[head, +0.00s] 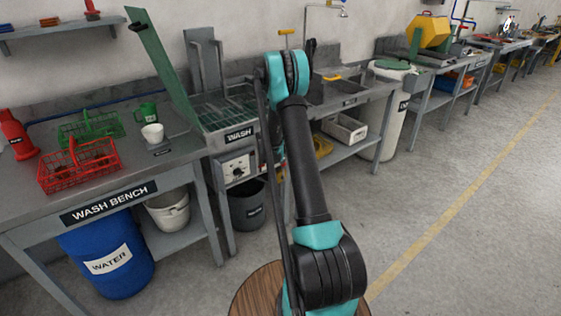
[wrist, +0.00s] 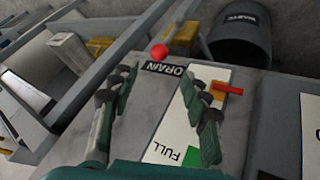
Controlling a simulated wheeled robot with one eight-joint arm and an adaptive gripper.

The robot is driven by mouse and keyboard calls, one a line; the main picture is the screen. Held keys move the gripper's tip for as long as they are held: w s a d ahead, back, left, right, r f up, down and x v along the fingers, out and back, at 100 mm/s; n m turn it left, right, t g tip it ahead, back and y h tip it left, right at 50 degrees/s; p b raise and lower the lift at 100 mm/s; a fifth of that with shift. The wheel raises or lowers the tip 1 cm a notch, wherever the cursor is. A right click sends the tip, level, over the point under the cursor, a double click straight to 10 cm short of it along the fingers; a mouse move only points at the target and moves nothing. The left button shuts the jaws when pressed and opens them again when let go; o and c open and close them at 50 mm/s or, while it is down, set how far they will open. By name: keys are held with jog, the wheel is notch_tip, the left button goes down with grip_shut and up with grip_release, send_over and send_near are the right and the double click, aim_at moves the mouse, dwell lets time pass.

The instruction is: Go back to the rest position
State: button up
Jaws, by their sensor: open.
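My gripper (wrist: 160,82) is open and empty in the wrist view, its two dark green fingers spread apart. Between and beyond the fingers is the grey side of a unit with a DRAIN label (wrist: 166,69) and a white panel marked FULL (wrist: 180,140). In the head view my teal and black arm (head: 303,165) reaches toward the wash unit (head: 236,125); the gripper is hidden there.
The wash bench (head: 105,198) at left holds a red basket (head: 80,164), a green basket (head: 88,128), a green mug (head: 146,112) and a white cup (head: 153,133). A waste bin (wrist: 241,32) stands near the gripper. Open floor (head: 440,180) lies at right.

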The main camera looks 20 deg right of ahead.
jog(key=shift+s+a+r, duration=0.2)
jog(key=shift+s+r, duration=0.05)
jog(key=shift+r, duration=0.1)
